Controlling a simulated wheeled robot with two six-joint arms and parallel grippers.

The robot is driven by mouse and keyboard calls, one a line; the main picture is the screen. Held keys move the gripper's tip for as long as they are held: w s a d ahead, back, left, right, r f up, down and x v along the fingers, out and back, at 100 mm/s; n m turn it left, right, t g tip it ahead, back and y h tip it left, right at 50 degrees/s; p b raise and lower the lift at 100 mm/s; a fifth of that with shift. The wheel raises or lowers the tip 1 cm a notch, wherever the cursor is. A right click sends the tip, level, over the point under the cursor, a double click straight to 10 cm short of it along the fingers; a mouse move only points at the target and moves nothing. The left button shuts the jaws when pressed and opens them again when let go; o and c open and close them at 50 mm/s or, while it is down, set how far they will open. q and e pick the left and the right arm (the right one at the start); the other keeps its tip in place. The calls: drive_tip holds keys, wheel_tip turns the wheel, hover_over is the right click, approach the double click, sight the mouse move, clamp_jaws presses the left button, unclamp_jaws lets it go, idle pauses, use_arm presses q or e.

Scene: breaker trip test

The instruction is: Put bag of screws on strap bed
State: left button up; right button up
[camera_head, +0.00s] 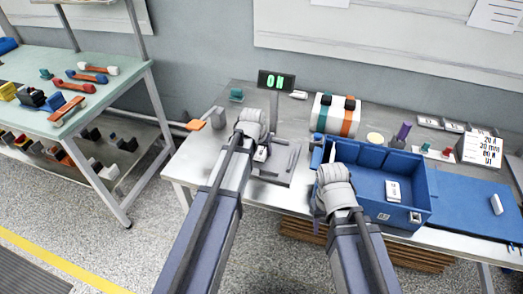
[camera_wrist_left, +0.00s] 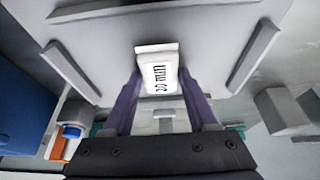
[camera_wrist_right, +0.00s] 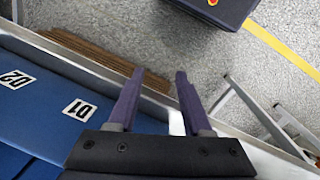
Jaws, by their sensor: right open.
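My left gripper (camera_head: 260,150) is over a grey plate with raised rails. In the left wrist view its fingers (camera_wrist_left: 160,75) are shut on the sides of a white piece marked "20 mm" (camera_wrist_left: 158,70). I cannot tell whether this piece is the bag of screws.
The blue bin (camera_head: 425,200) holds a white item (camera_head: 393,191). A blue mat (camera_head: 470,215) with a small white block (camera_head: 497,204) lies at right. A display reading "ON" (camera_head: 277,81) stands at the back. A tool table (camera_head: 110,105) is at left.

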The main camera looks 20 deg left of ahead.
use_arm(q)
drive_tip(key=o, duration=0.4)
drive_tip(key=shift+r, duration=0.15)
drive_tip(key=p+v, duration=1.2)
drive_tip(key=s+d+m+g, duration=0.1)
drive_tip(key=s+d, duration=0.3)
drive_tip(key=s, duration=0.2)
drive_tip(key=s+d+f+m+g+y, duration=0.1)
drive_tip(key=s+d+g, duration=0.1)
drive_tip(key=s+d, duration=0.3)
drive_tip(key=s+d+m+g, duration=0.1)
drive_tip(key=s+d+g, duration=0.1)
drive_tip(key=s+d, duration=0.3)
drive_tip(key=shift+s+f+y+b, duration=0.2)
drive_tip(key=shift+s+y+b, duration=0.1)
drive_tip(key=shift+s, duration=1.3)
